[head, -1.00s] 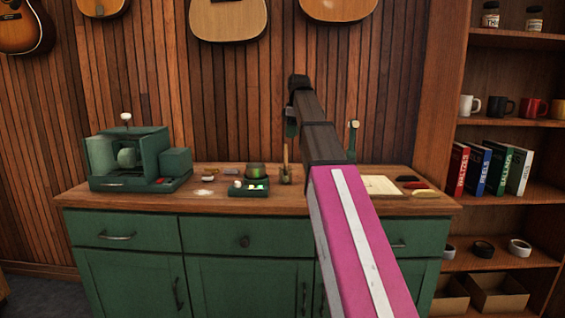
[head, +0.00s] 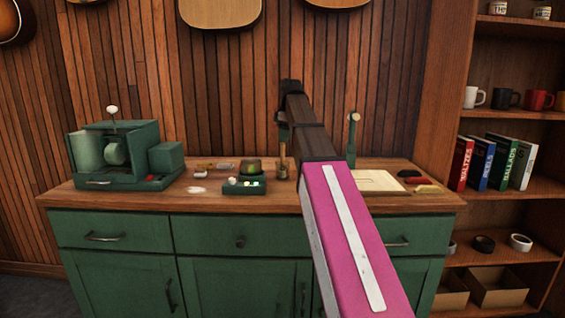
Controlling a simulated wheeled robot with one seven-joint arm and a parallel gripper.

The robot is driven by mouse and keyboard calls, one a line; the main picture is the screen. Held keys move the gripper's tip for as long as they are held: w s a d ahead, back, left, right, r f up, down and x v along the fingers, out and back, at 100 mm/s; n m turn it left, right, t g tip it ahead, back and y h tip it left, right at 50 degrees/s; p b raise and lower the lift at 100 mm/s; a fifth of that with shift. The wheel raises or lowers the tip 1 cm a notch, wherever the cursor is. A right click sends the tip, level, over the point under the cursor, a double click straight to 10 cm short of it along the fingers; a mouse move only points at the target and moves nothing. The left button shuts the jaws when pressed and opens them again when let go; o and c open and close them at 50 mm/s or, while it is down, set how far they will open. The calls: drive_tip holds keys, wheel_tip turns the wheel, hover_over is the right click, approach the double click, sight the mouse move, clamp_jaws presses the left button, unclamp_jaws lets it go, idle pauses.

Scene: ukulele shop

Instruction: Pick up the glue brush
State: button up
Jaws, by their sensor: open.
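A thin upright wooden handle (head: 282,150), which looks like the glue brush, stands on the green cabinet's wooden top with its lower end in or at a small brownish holder (head: 282,169). It is too small to tell exactly how it sits. Just left is a green pot (head: 250,167) on a green box with small lights. My arm reaches forward over the counter. My gripper (head: 283,134) hangs at its far end, close above the handle in the picture; it is small, dark and partly hidden by the arm. It is open, and nothing shows in it.
A green machine (head: 118,155) stands on the left of the counter (head: 215,202). Small items lie between it and the pot. To the right are an upright green post (head: 353,135), a pale sheet (head: 378,181) and small blocks. A shelf unit (head: 505,128) stands at the right.

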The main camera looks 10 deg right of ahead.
sight(282, 147)
drive_tip(key=f, duration=0.2)
drive_tip(key=a+f, duration=0.1)
drive_tip(key=f, duration=0.2)
drive_tip(key=shift+w, duration=0.1)
drive_tip(key=shift+c, duration=0.3)
clamp_jaws()
